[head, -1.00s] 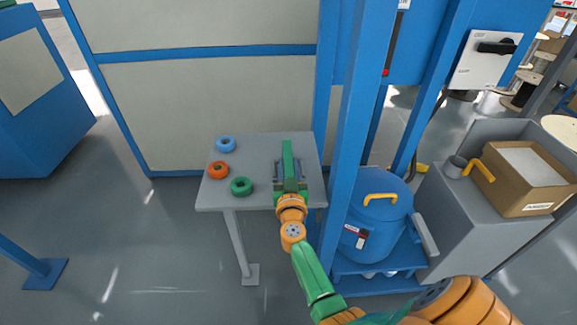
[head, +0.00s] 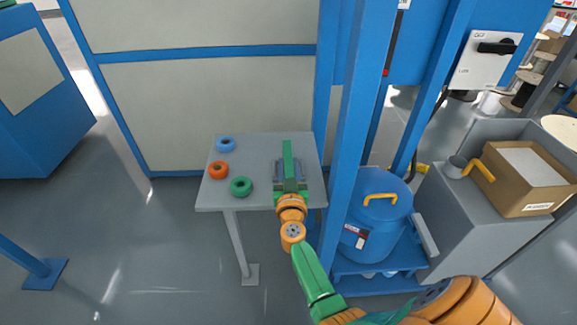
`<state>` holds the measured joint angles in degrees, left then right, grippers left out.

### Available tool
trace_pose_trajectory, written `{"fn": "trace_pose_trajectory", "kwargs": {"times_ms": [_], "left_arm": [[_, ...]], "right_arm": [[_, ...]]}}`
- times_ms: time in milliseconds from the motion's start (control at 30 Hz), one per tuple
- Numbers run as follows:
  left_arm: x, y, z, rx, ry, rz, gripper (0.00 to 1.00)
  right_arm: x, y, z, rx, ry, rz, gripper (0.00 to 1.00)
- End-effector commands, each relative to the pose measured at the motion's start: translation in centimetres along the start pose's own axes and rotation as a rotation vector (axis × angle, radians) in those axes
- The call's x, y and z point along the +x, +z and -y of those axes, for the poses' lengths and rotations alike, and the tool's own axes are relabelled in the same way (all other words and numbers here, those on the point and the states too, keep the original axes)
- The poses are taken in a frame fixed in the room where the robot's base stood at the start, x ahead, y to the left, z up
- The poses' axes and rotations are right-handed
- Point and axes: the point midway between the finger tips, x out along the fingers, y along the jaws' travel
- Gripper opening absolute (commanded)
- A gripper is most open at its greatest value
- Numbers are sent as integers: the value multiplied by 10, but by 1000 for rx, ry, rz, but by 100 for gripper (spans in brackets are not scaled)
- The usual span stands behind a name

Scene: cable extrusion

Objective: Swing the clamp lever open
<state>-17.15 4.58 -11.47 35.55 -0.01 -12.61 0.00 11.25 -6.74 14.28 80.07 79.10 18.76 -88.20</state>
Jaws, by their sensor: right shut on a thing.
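My right arm reaches up from the lower right to the small grey table (head: 250,150). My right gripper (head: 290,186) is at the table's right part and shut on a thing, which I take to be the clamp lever. A narrow green bar (head: 287,158) stretches away from the gripper over the tabletop, with grey-blue parts (head: 308,172) on both sides. I cannot tell clearly where the gripper ends and the clamp begins; the wrist hides the near side. My left gripper is not in view.
A blue ring (head: 226,144), an orange ring (head: 218,169) and a green ring (head: 241,187) lie on the table's left part. A blue post (head: 351,130) stands close right of the table, with a blue drum (head: 372,225) beyond it. Open floor lies left.

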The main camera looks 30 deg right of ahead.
Motion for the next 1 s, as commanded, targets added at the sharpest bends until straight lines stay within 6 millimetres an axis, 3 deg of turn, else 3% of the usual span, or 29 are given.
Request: {"fn": "trace_pose_trajectory", "kwargs": {"times_ms": [200,367,567,867,900,1000], "left_arm": [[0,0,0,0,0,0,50],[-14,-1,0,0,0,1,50],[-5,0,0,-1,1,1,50],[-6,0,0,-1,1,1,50],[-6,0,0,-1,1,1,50],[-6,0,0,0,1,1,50]], "right_arm": [[0,0,0,-1,-2,1,0],[1,-4,-13,-10,-112,-6,0],[3,1,-23,-5,-252,-4,0],[3,0,-23,0,-266,0,0],[3,0,-23,0,-266,0,43],[3,0,-23,0,-266,0,65]]}}
